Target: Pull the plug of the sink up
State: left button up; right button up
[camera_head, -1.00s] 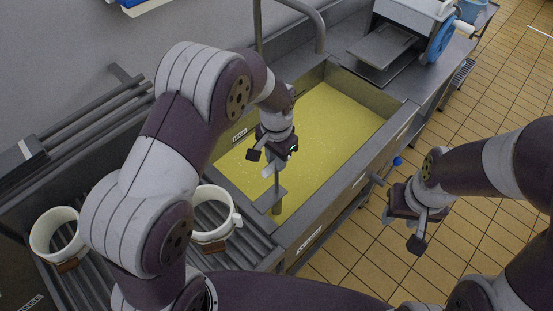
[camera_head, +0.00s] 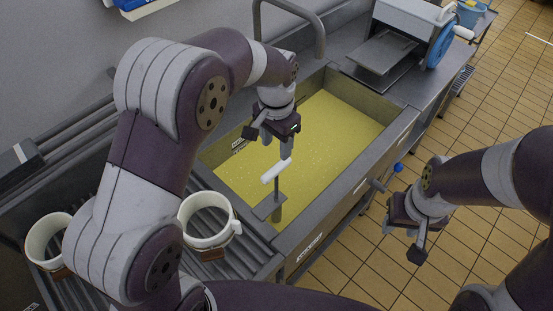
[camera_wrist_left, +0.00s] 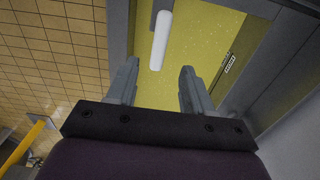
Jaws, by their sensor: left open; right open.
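The sink (camera_head: 352,87) is a grey basin full of yellow liquid (camera_head: 325,140). The plug (camera_head: 276,172) has a white bar handle on a thin upright stem, which rises from a small grey bracket at the sink's near left corner. My left gripper (camera_head: 277,147) is open and empty, just above and behind the white handle. In the left wrist view the plug's white handle (camera_wrist_left: 161,40) lies beyond and between the open fingers (camera_wrist_left: 158,85), not touching them. My right gripper (camera_head: 402,243) is open and empty over the floor, right of the sink.
Two white round moulds (camera_head: 207,222) (camera_head: 45,243) stand on the ribbed drain surface at the left. A grey tap pipe (camera_head: 318,35) arches behind the sink. A machine with a blue wheel (camera_head: 440,42) stands at the back right. The tiled floor (camera_head: 490,150) at right is clear.

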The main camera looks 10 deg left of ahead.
pick_arm(q)
notch_tip(320, 180, up, 5)
jog(key=p, duration=0.3)
jog(key=s+a+f+n, duration=0.2)
jog(key=s+a, duration=0.1)
jog(key=s, duration=0.2)
jog(key=s+a+f+n+t+b, duration=0.1)
jog(key=s+a+f+n, duration=0.1)
jog(key=s, duration=0.3)
jog(key=s+a+f+n+b, duration=0.1)
jog(key=s+a+f+n, duration=0.1)
jog(key=s, duration=0.3)
jog(key=shift+a+n, duration=0.3)
jog(key=shift+a, duration=0.6)
jog(key=shift+w, duration=0.1)
